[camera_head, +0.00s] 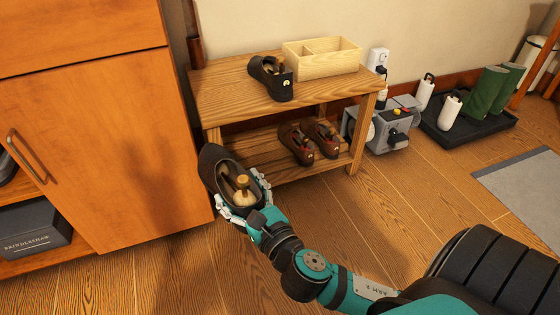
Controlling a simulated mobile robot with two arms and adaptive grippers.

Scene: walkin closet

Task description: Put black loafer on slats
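A black loafer (211,164) with a wooden shoe tree inside is held by my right gripper (240,199). The white fingers lie on both sides of its heel end, and the toe points up and left. The loafer is in front of the bench's left leg and hides part of it. The lower slats (256,144) form the bench's bottom shelf; their left part is bare. A second black loafer (268,76) sits on the bench top. My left gripper is not in view.
Two brown shoes (297,143) with shoe trees stand on the right part of the slats. A wooden box (322,66) is on the bench top (222,88). An orange cabinet (105,145) stands close on the left; a grey machine (390,131) is to the right.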

